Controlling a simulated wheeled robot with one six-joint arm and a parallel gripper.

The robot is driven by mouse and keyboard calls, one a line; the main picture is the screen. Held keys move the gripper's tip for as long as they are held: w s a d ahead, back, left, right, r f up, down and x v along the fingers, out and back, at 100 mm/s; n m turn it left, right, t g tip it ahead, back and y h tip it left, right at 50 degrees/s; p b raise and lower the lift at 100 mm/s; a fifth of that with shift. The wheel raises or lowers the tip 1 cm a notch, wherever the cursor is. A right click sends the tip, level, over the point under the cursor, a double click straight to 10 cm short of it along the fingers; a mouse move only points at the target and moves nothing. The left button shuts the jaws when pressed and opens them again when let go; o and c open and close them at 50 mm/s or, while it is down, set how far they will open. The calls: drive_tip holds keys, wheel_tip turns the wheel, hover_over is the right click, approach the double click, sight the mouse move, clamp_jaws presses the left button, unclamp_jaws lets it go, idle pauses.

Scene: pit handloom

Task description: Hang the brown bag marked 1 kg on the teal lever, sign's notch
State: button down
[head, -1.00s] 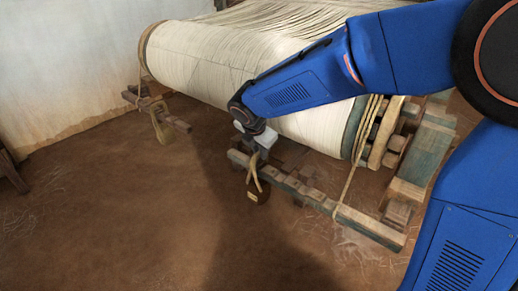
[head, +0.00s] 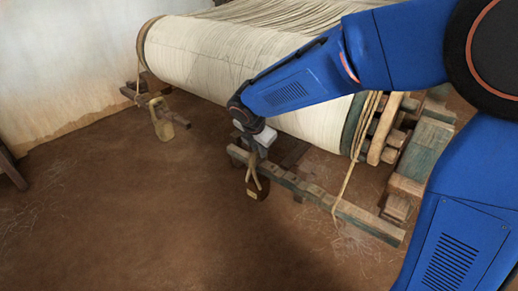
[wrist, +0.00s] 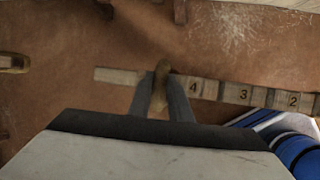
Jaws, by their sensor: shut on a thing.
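The brown bag (head: 258,190) hangs by a pale strap (head: 253,170) below my gripper (head: 261,153). The gripper is shut on the strap. I cannot read a mark on the bag. The teal lever (head: 370,223) is a worn, notched beam running from below the gripper toward the lower right. In the wrist view, numbers 4, 3 and 2 show on the lever (wrist: 218,90). The gripper (wrist: 162,88) and the tan strap (wrist: 160,70) are over it, just left of the 4. I cannot tell whether the strap touches the lever. No sign is legible.
The big cream warp roll (head: 215,55) lies just behind the gripper. A rope (head: 347,185) runs down to the teal lever's right part. The floor in front is open.

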drive_tip(key=shift+f, duration=0.1)
idle(0.3)
drive_tip(key=c, duration=1.6)
unclamp_jaws()
drive_tip(key=shift+o, duration=0.2)
drive_tip(key=v, duration=1.7)
drive_tip(key=s+d+m, duration=0.4)
drive_tip(key=d+m, duration=0.3)
drive_tip(key=d, duration=0.4)
drive_tip(key=s+d+m, duration=0.5)
drive_tip(key=d+m, duration=0.1)
drive_tip(key=d, duration=0.4)
drive_tip(key=s+d+f+m, duration=0.4)
drive_tip(key=s+d+m, duration=0.1)
drive_tip(key=s+m, duration=0.2)
drive_tip(key=s+d+f+m+y, duration=0.1)
drive_tip(key=s+d+f+m, duration=0.3)
drive_tip(key=s+m, duration=0.3)
drive_tip(key=shift+d+f+m, duration=0.15)
drive_tip(key=shift+d+m, duration=0.35)
drive_tip(key=shift+d, duration=0.25)
